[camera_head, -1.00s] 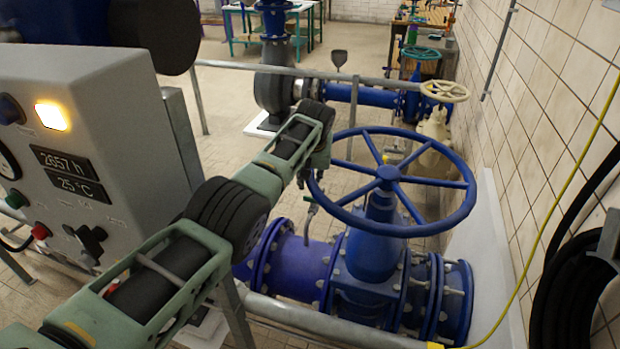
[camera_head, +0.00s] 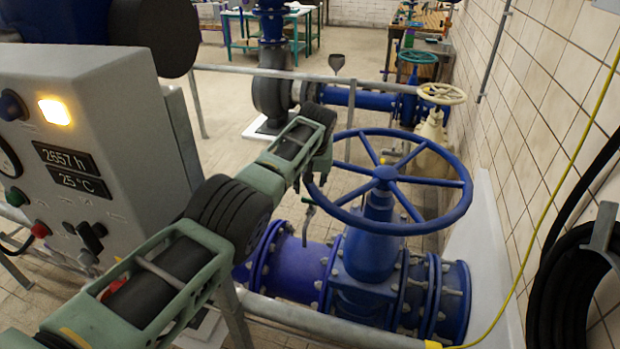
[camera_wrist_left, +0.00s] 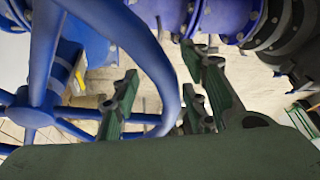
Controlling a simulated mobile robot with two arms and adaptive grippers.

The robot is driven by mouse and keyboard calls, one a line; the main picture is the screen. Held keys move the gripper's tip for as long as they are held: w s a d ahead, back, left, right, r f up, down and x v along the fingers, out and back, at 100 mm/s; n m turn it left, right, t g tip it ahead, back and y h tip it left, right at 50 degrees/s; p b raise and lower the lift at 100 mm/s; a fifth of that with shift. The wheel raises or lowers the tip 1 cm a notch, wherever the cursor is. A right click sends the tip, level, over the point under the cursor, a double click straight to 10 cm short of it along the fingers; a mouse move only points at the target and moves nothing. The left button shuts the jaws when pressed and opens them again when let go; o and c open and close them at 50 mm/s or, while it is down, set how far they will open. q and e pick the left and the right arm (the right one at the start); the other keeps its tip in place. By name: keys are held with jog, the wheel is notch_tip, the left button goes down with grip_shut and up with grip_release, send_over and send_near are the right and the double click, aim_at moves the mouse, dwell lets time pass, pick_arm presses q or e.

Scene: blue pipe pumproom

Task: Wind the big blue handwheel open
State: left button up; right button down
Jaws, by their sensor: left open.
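The big blue handwheel (camera_head: 447,226) stands on a blue valve (camera_head: 372,250) in the middle of the head view, its rim lying almost level. My left gripper (camera_head: 312,178) is at the rim's left side, partly hidden behind my own wrist. In the left wrist view the handwheel rim (camera_wrist_left: 158,62) passes between the spread fingers of the left gripper (camera_wrist_left: 168,78). The fingers are open around the rim; whether any finger touches it cannot be told. The hub and spokes show at the left of that view. My right gripper is not in view.
A grey control panel (camera_head: 120,205) with a lit yellow lamp stands at left. A metal rail (camera_head: 285,312) runs in front of the valve. A tiled wall (camera_head: 550,110) with a black hose (camera_head: 565,290) is at right. A cream handwheel (camera_head: 441,93) stands behind.

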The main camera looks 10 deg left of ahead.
pick_arm(q)
jog(key=shift+w+a, duration=0.15)
jog(key=shift+w, duration=0.05)
jog(key=shift+r, duration=0.3)
jog(key=v, duration=1.1)
jog(key=shift+s, duration=0.35)
